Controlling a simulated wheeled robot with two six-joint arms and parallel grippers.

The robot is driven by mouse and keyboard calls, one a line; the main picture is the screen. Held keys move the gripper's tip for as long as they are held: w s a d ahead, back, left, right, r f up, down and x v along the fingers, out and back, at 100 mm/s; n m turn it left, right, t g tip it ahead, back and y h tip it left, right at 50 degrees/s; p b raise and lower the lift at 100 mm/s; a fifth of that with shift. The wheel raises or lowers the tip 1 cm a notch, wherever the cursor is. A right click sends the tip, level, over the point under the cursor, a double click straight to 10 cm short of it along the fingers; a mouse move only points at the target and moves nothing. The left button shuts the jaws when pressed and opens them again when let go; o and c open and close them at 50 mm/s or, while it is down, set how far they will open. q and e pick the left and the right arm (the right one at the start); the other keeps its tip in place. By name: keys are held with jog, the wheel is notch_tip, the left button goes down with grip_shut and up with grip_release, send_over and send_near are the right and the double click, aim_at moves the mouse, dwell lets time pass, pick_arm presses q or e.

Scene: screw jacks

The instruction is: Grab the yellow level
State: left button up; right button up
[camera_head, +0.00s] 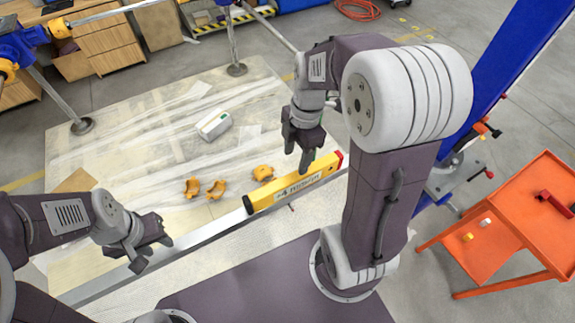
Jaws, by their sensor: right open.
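The yellow level (281,192) is a long yellow bar with a white label, a black left end and a red right end. It lies on the grey metal rail (212,232), slanting up to the right. My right gripper (296,165) is open, pointing down just above and behind the level's right half. I cannot tell whether its fingers touch the level. My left gripper (152,257) is over the rail at the lower left, well away from the level. Its fingers look spread apart with nothing between them.
Several yellow-orange clamp pieces (215,190) and a white-green box (214,125) lie on the plastic-covered board (130,135) behind the rail. An orange cart (535,215) stands at the right. A blue beam (500,80) rises behind my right arm.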

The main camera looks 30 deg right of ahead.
aim_at(296, 176)
jog(key=shift+s+a+f, duration=0.25)
jog(key=shift+s+f, duration=0.9)
jog(key=shift+f, duration=0.35)
pick_arm(q)
jog(key=shift+s+r, duration=0.25)
jog(key=shift+s, duration=0.2)
jog(key=shift+s+r, duration=0.2)
jog(key=shift+s, duration=0.25)
pick_arm(e)
jog(key=shift+w+f, duration=0.15)
jog(key=shift+f, duration=0.05)
pick_arm(q)
jog(key=shift+w+r+p, duration=0.25)
jog(key=shift+r+p, duration=0.1)
jog(key=shift+p, duration=0.3)
pick_arm(e)
jog(key=f, duration=0.2)
jog(key=a+f, duration=0.1)
jog(key=f, duration=0.1)
jog(key=shift+f, duration=0.4)
pick_arm(q)
jog(key=shift+s, duration=0.15)
pick_arm(e)
jog(key=shift+s+f, duration=0.15)
jog(key=shift+s, duration=0.1)
jog(key=shift+w, duration=0.1)
jog(key=c, duration=0.4)
grip_shut()
